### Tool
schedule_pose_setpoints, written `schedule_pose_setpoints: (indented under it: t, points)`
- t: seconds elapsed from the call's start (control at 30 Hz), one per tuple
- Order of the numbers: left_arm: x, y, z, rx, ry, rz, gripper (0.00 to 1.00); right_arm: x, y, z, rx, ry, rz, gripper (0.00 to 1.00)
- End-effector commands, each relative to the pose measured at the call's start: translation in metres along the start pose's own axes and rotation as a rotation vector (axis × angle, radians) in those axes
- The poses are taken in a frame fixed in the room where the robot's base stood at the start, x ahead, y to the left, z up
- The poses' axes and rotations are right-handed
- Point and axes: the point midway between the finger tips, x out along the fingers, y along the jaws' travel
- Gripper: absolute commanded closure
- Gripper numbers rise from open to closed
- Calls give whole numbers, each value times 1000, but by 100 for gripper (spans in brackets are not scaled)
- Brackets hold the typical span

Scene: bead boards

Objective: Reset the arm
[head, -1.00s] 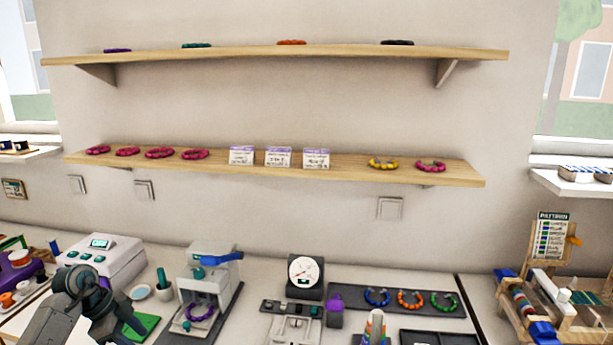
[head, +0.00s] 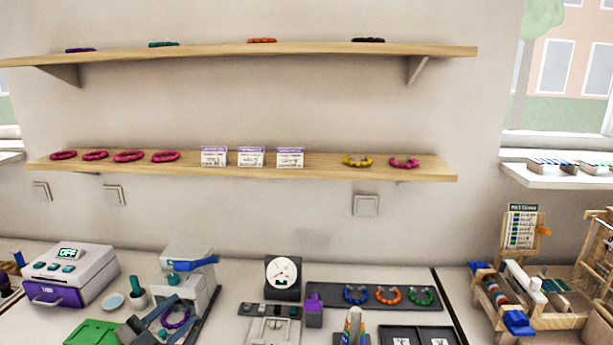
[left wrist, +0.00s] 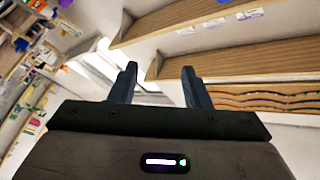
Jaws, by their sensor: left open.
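My left gripper (head: 181,309) is low in the head view, left of the middle. Its two dark fingers are apart with nothing between them. They overlap the lower part of a white press (head: 187,262) with a blue lever and a purple ring of beads (head: 176,318); I cannot tell whether they touch these. In the left wrist view the open fingers (left wrist: 158,72) point up the picture towards the wooden shelves, with an empty gap between them. My right gripper is not in view.
A grey machine with a purple drawer (head: 72,273) stands at the left. A dial gauge (head: 283,272) and a dark tray (head: 330,297) with three bracelets stand right of the press. A wooden loom (head: 545,300) is at the right. Two wall shelves (head: 240,164) hold bracelets and cards.

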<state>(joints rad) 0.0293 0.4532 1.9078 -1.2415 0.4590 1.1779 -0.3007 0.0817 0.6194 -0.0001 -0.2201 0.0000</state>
Motion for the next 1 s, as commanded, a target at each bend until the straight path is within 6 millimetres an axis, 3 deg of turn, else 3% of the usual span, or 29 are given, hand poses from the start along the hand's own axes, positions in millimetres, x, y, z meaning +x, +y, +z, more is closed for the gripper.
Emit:
schedule_pose_setpoints:
  t: [0.17, 0.27, 0.37, 0.47, 0.63, 0.8, 1.0]
  points:
    - [-35, -15, -2, -92, -110, -356, 57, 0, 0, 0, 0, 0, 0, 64]
    - [-65, -16, 10, -160, -251, -515, 57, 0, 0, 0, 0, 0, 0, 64]
    - [-100, -4, 27, -238, -438, -625, 57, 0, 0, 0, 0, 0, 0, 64]
    - [-138, 21, 44, -324, -658, -676, 57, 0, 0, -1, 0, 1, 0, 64]
    - [-203, 88, 57, -476, -1047, -614, 57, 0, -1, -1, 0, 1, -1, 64]
    - [-246, 146, 47, -581, -1305, -462, 57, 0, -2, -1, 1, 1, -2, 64]
    - [-280, 196, 25, -665, -1493, -270, 57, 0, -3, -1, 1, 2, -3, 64]
